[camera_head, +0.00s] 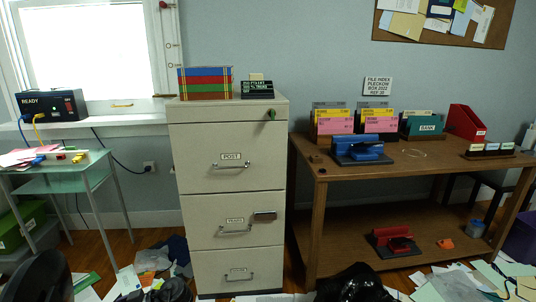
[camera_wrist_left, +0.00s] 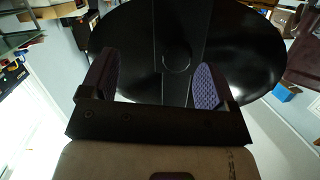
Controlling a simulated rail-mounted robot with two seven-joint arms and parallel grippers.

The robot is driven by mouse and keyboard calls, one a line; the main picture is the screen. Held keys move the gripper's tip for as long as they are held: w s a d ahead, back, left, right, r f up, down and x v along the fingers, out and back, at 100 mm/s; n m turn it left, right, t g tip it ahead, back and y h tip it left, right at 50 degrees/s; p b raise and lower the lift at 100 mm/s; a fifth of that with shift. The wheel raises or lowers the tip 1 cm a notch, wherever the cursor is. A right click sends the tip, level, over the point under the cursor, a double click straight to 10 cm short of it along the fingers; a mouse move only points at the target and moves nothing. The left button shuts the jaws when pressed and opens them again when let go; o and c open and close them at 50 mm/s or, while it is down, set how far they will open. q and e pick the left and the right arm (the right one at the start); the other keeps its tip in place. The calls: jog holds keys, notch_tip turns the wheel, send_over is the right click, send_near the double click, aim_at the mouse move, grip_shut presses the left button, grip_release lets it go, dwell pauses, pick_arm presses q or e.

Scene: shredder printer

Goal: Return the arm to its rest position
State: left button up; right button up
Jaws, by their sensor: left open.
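My left gripper (camera_wrist_left: 153,82) shows in the left wrist view, with its two purple textured finger pads wide apart and nothing between them. Behind the fingers is a large dark round surface with a ring mark, and the gripper is not touching any loose object that I can see. I cannot make out either gripper in the head view. My right gripper is not in view.
A cream filing cabinet (camera_head: 228,196) stands in the middle, its drawers shut. A brown table (camera_head: 308,162) with folders and a blue punch (camera_head: 360,149) is at right. A glass side table (camera_head: 70,172) is at left. Papers and dark bags clutter the floor.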

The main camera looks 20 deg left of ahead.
pick_arm(q)
jog(key=w+d+r+m+t+h, duration=0.35)
jog(key=w+r+m+t, duration=0.35)
jog(key=m+t, duration=0.4)
jog(key=s+d+r+m+t+h+p, duration=0.2)
jog(key=d+r+m+t+h+p, duration=0.35)
jog(key=d+r+m+p, duration=0.5)
jog(key=s+d+r+m+t+h+p, duration=0.15)
jog(key=s+d+r+h+p, duration=0.3)
jog(key=s+d+p, duration=0.6)
jog(key=s+d+r+m+g+p, duration=0.1)
jog(key=s+d+g+p, duration=0.15)
jog(key=s+p, duration=0.75)
jog(key=s+d+r+g+p, duration=0.15)
jog(key=s+g+p, duration=0.35)
jog(key=s, duration=0.9)
notch_tip(320, 180, up, 37)
jog(key=t+p, duration=0.1)
jog(key=p, duration=3.6)
jog(key=shift+w+f+p, duration=0.2)
jog(key=shift+p, duration=0.1)
